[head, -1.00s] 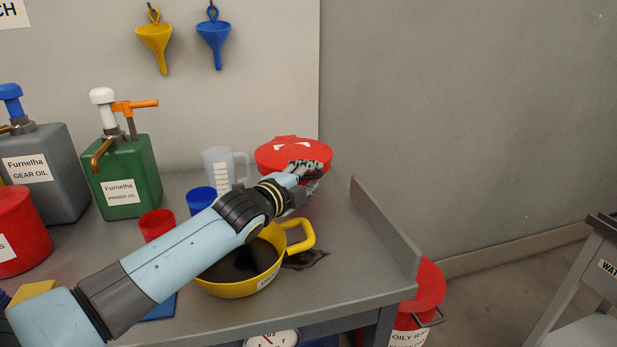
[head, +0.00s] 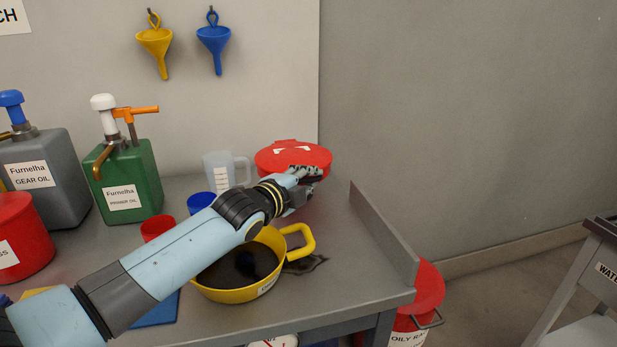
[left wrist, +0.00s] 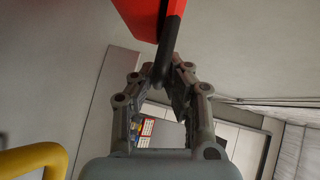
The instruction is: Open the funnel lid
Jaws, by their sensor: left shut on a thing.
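The red round funnel lid (head: 290,156) is at the back right of the bench and looks closed. My left gripper (head: 312,177) is at its front right edge, partly covering it. In the left wrist view, the fingers (left wrist: 168,78) are shut around the lower end of a dark bar (left wrist: 172,40) that runs up along a red part (left wrist: 138,12), apparently the lid's handle. The funnel's body below the lid is hidden by my gripper and arm. My right gripper is not in view.
A yellow pan (head: 207,289) of dark liquid stands under my left forearm, beside a dark spill (head: 308,264). A clear measuring jug (head: 217,168) stands left of the lid. A raised bench edge (head: 384,232) is on the right. A green oil can (head: 140,165) stands left.

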